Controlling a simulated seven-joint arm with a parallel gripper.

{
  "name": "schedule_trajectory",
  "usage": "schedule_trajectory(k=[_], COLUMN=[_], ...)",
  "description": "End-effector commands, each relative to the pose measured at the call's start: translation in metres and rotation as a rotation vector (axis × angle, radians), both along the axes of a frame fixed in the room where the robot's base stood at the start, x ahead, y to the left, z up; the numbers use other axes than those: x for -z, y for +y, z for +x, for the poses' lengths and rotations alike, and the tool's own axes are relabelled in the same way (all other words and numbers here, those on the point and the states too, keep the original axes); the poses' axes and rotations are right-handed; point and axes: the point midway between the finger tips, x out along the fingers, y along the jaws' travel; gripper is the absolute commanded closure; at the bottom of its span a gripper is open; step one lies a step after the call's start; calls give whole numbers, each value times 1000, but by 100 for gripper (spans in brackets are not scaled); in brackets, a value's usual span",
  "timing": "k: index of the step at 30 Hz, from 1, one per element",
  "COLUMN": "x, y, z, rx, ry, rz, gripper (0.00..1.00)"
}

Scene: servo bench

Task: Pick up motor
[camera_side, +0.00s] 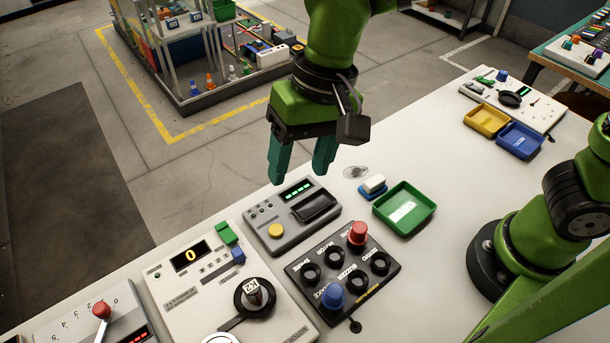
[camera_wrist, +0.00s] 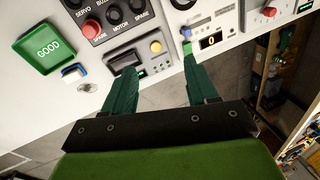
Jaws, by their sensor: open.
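No separate object clearly reads as a motor. The word MOTOR is printed on a black socket panel (camera_side: 318,277), beside one of its round sockets; the panel also shows in the wrist view (camera_wrist: 118,22). A red knob (camera_side: 357,234) and a blue knob (camera_side: 332,296) stand upright in this panel, and its other sockets look empty. My gripper (camera_side: 298,176) is open and empty, fingers pointing down, above the bench behind the grey tester. In the wrist view my gripper (camera_wrist: 157,66) has its two green fingers well apart with nothing between them.
The grey tester (camera_side: 275,231) with a yellow button lies behind the panel. A green tray (camera_side: 426,211) marked GOOD and a white-and-blue block (camera_side: 373,186) are to its right. A counter box (camera_side: 178,290) with a black dial is at left. Yellow (camera_side: 486,121) and blue (camera_side: 520,141) trays lie farther right.

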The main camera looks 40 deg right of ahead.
Motion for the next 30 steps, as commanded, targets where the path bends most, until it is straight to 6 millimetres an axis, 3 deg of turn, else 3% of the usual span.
schedule_trajectory(k=[1, 3, 7, 12, 17, 30], x=[8, 15, 19, 2, 10, 97], y=[30, 62, 102, 108, 105, 114], z=[-6, -14, -23, -19, -22, -31], rx=[24, 97, 286, 510, 580, 580], ry=[52, 110, 188, 228, 249, 249], rz=[-26, -60, -112, -119, -136, -136], gripper=[42, 42, 42, 42, 42, 42])
